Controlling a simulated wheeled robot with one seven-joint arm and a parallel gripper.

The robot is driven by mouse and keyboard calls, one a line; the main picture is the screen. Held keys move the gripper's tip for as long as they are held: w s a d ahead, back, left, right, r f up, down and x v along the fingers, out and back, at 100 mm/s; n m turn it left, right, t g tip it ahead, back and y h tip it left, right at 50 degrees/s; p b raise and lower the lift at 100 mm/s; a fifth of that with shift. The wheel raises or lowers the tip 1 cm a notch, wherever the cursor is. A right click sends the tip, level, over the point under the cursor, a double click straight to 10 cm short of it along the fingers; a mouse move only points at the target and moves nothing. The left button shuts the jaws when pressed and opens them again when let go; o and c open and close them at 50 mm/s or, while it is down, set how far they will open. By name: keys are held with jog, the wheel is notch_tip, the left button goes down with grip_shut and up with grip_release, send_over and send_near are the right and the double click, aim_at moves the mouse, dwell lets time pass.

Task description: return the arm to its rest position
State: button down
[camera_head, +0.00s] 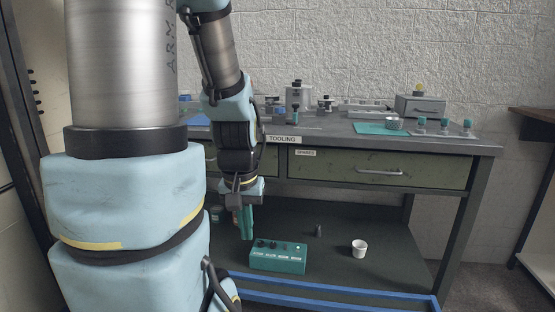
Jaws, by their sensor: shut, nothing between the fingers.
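My arm fills the left of the head camera view and reaches toward the workbench. My gripper (247,222) hangs pointing down in front of the bench, with teal fingers shut and nothing between them. Its tips are close to the left end of a teal box (278,260) with dark round knobs or holes on top, which sits on the lower shelf (345,225). I cannot tell how far apart the fingertips and the box are. Part of the bench's left side is hidden behind my arm.
The bench top (330,133) carries several tools, a teal mat (378,129) and a grey box (419,106). A white cup (359,248) and a small dark piece (318,230) stand on the lower shelf. A blue rail (330,290) runs along the front. Another table (537,113) stands at right.

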notch_tip(320, 180, up, 21)
jog(key=p, duration=2.1)
jog(key=shift+r, duration=0.2)
